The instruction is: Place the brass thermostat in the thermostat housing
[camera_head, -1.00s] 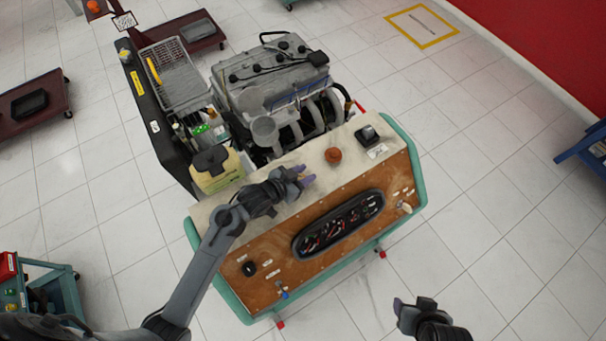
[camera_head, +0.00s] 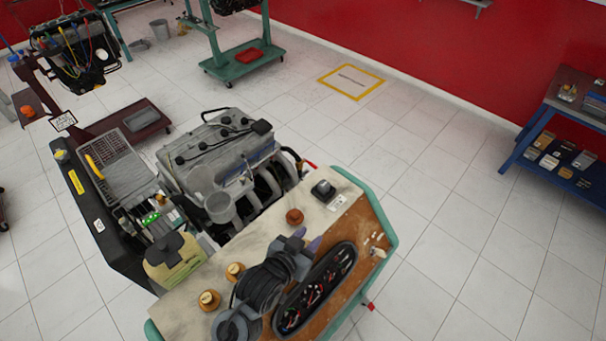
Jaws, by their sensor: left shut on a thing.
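My left gripper (camera_head: 306,243), with purple fingertips, is over the pale top of the engine trainer's panel, just in front of an orange-red round cap (camera_head: 294,216). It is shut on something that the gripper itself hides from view. Two small brass-coloured round pieces (camera_head: 209,300) (camera_head: 235,271) stand on the pale top left of my arm; I cannot tell whether either is the thermostat. A grey, cup-like open part (camera_head: 221,208) sits at the near side of the engine (camera_head: 215,150); I cannot tell whether it is the thermostat housing. My right gripper is out of view.
A small black device (camera_head: 323,190) sits right of the orange-red cap. Open tiled floor (camera_head: 470,250) lies to the right.

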